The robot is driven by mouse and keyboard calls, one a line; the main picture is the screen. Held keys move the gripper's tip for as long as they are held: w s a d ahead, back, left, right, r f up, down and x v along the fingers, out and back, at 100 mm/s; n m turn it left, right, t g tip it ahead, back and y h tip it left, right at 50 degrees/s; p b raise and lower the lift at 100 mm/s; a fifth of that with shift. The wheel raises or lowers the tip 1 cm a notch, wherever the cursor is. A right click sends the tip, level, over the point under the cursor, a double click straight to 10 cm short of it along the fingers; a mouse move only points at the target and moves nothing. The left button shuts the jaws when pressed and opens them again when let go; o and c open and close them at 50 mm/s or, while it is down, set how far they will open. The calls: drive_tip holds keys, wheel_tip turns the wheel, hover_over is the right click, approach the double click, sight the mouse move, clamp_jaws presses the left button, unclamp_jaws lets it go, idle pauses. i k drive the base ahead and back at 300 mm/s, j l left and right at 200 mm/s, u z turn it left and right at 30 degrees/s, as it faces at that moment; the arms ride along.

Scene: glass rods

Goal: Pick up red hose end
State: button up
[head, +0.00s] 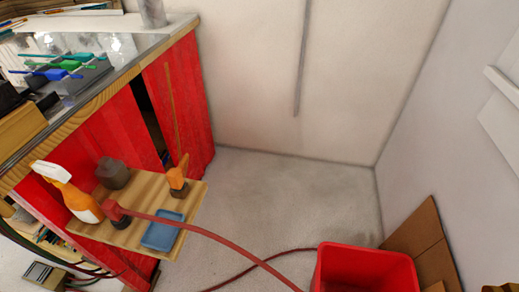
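A red hose end (115,211) rests on a small wooden shelf (90,231), near its left part. Its red hose (205,233) runs from the end over the shelf's right edge and drops toward the bottom of the picture. The hose end lies between an orange and white spray bottle (78,200) and a blue flat block (162,230). My gripper is not in view.
A dark lidded pot (112,173) and an orange-handled tool (178,178) stand on the shelf. A red cabinet (190,105) is behind it. A red bin (365,268) and cardboard (415,240) stand at lower right.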

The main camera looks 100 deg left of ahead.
sight(111, 208)
drive_tip(key=k+l+u, duration=0.1)
drive_tip(key=k, duration=1.65)
drive_tip(key=k+u, duration=0.1)
drive_tip(key=u, duration=0.85)
drive_tip(key=k+j+u, duration=0.1)
drive_tip(key=u, duration=0.35)
